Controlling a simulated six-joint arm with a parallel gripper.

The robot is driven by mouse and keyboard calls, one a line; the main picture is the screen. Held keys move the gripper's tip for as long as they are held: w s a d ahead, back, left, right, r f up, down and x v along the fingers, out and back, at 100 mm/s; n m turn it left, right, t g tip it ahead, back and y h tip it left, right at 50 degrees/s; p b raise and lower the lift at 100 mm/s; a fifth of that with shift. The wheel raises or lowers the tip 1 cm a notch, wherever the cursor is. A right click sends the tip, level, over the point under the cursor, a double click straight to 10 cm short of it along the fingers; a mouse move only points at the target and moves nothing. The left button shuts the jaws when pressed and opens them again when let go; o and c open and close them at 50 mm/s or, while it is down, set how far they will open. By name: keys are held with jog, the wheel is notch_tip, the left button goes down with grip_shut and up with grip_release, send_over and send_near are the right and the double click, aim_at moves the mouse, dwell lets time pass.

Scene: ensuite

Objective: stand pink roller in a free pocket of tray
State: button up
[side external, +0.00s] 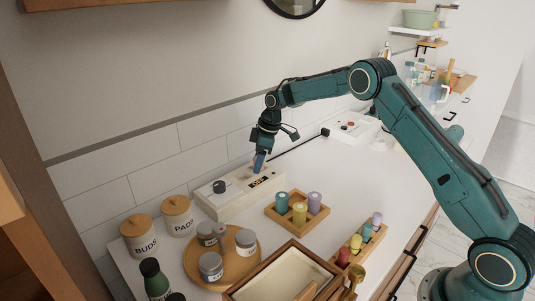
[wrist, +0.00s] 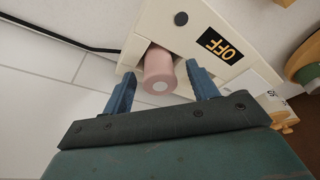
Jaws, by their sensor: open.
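The pink roller (wrist: 158,72) stands in an opening at the end of the white box with an OFF label. My gripper (wrist: 160,70) is open, with one blue finger on each side of the roller and visible gaps between. In the side view my gripper (side external: 259,163) points down at the back of the box and mostly hides the roller.
The white box (side external: 235,203) has a dark knob on top. A wooden rack (side external: 345,270) with several coloured rollers stands in front right. A round wooden board (side external: 222,270) with jars, lidded canisters (side external: 177,215) and a green bottle (side external: 154,280) stand left. White counter separates tray and rack.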

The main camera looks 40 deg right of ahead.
jog(key=c, duration=1.1)
jog(key=shift+r, duration=0.1)
jog(key=shift+r, duration=4.95)
